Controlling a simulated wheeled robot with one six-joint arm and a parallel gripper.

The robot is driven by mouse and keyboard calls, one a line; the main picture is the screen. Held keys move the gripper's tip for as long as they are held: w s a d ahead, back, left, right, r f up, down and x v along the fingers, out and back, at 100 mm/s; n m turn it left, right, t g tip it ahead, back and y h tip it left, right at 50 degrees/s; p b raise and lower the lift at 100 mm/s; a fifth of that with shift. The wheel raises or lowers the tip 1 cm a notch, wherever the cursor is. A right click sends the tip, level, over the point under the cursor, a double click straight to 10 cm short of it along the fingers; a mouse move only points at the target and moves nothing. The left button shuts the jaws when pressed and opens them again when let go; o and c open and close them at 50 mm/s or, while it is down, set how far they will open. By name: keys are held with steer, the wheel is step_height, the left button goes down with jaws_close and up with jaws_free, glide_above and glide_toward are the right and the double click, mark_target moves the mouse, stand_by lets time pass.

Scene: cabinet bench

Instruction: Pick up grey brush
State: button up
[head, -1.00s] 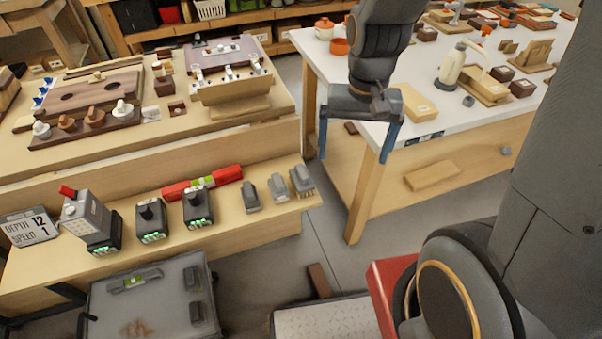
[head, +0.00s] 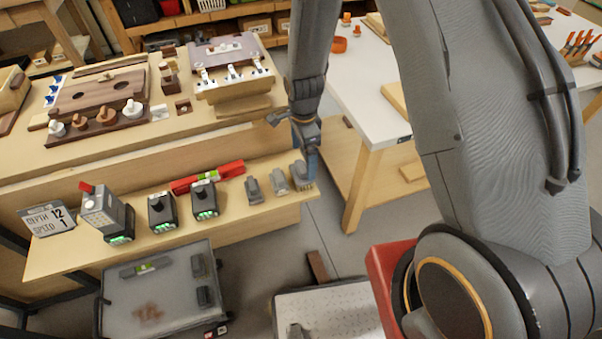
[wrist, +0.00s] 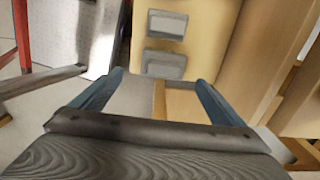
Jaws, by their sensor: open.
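The grey brush (head: 303,183) sits at the right end of the low wooden shelf, its tan bristles facing the front edge. My gripper (head: 308,160) is above and beside it, pointing down, and partly hides it in the head view.
Two other grey pieces (head: 277,181) (head: 253,188) stand left of the brush. Dark devices with green lights (head: 204,200) and a red level (head: 208,177) lie farther left. The wooden bench (head: 130,150) rises behind the shelf. A white table (head: 370,110) stands to the right.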

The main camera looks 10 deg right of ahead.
mark_target(301, 166)
steer(key=shift+w+a+f+p, duration=0.15)
steer(key=shift+f+p, duration=0.45)
steer(key=shift+f, duration=1.3)
steer(key=shift+w+a+f+p, duration=0.15)
steer(key=shift+f+p, duration=0.45)
steer(key=shift+f, duration=1.25)
steer(key=c, duration=1.2)
steer(key=shift+r, duration=0.1)
steer(key=shift+r+b, duration=1.2)
steer(key=shift+r, duration=3.75)
